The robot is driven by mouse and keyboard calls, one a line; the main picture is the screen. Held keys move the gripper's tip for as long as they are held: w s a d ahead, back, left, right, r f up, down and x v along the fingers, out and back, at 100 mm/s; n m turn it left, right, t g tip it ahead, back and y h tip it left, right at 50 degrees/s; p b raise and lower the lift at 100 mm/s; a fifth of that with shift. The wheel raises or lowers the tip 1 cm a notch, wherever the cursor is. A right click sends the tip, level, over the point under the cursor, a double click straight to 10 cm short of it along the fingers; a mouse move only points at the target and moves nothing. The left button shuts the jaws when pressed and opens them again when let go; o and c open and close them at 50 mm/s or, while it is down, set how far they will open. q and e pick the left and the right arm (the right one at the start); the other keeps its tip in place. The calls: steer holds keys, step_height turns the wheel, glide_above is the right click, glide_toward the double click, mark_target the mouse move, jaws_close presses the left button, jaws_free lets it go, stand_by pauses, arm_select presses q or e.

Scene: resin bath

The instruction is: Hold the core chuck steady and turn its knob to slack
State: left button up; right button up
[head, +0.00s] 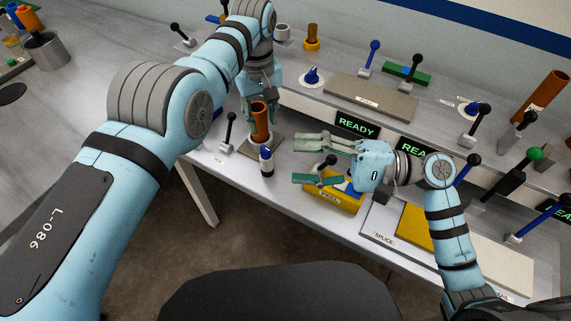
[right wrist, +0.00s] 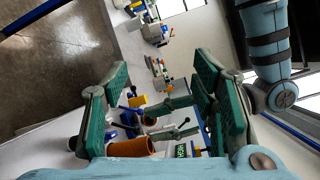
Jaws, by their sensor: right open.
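The core chuck has a grey base (head: 277,146) near the front edge of the bench. My right gripper (head: 318,158) is open and empty, to the right of the chuck and knob, fingers pointing left. Its parted fingers also show in the right wrist view (right wrist: 165,105).
A yellow block labelled PEEL (head: 335,200) lies below my right gripper. A black-knobbed lever (head: 228,132) stands left of the chuck. READY displays (head: 357,126) and a grey plate (head: 372,97) are behind. A splice plate (head: 383,238) is at right.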

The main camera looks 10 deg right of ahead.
steer(key=s+a+n+g+y, duration=0.1)
steer(key=s+a+n+g, duration=0.1)
steer(key=a+n, duration=0.25)
steer(key=n+t+h, duration=0.9)
steer(key=n+h, duration=0.1)
glide_toward(272, 166)
steer(key=x, duration=0.4)
steer(key=shift+w+a+r, duration=0.15)
steer(key=shift+w, duration=0.2)
steer(key=shift+g, duration=0.3)
steer(key=x, duration=0.7)
steer(key=shift+a, duration=0.15)
steer(key=c, duration=0.5)
jaws_close()
